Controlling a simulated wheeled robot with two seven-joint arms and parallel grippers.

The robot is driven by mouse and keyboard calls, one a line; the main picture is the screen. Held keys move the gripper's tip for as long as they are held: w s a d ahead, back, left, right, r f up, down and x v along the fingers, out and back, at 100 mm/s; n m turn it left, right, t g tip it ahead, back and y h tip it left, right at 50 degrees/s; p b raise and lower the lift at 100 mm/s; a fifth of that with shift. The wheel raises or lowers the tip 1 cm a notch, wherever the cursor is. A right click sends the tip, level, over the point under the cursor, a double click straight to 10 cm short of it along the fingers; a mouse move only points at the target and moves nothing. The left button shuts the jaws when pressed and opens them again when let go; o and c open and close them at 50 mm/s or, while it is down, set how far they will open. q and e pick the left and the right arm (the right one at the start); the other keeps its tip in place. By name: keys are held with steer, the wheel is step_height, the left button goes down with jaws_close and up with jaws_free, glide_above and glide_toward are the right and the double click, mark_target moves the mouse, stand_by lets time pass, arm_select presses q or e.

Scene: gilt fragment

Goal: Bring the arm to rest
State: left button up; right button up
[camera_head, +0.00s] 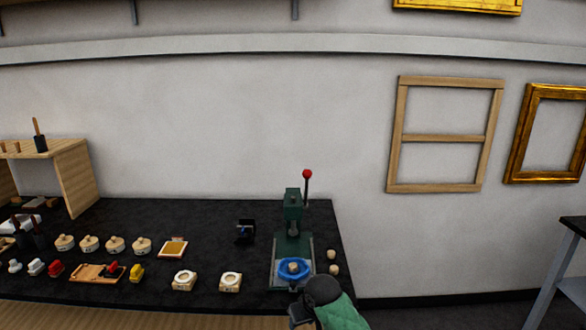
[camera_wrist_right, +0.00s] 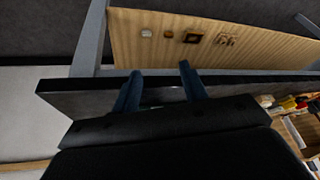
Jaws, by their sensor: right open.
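The task names no object other than the arm. Beyond the fingertips are a dark edge and a pale wooden surface (camera_wrist_right: 260,52) carrying several small things. My left gripper is in neither view.
Several stamps and blocks (camera_head: 184,281) sit to the left. A grey-legged table (camera_head: 575,224) stands at right.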

steer(key=s+d+f+m, duration=0.1)
steer(key=s+d+f, duration=0.3)
steer(key=s, duration=0.6)
steer(key=s+d+f, duration=0.4)
steer(key=s, duration=0.6)
steer(key=s+d+m+h, duration=0.1)
steer(key=s+d, duration=0.4)
steer(key=s, duration=0.4)
steer(key=s+d+h, duration=0.1)
steer(key=s+d, duration=0.5)
steer(key=s, duration=0.3)
step_height(320, 180, down, 25)
steer(key=w+a+g, duration=0.1)
steer(key=w+a, duration=0.1)
steer(key=s+f, duration=0.4)
steer(key=f, duration=0.7)
steer(key=s+f+g, duration=0.1)
steer(key=s+f, duration=0.3)
steer(key=f, duration=0.8)
steer(key=shift+s+a+f, duration=0.15)
steer(key=shift+s, duration=0.05)
steer(key=shift+w, duration=0.15)
